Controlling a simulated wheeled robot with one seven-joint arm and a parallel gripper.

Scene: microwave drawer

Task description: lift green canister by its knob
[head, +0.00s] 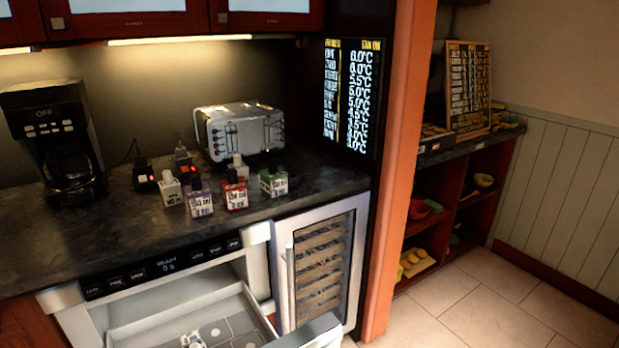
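The green canister (274,183) stands upright on the dark countertop, at the right end of a group of small canisters. My gripper is not in view.
Left of the red canister stand a purple canister (199,197) and a white one (170,189). A silver toaster (240,130) stands behind. The drawer (180,312) below the counter (90,240) is open. A coffee maker (55,140) stands left.

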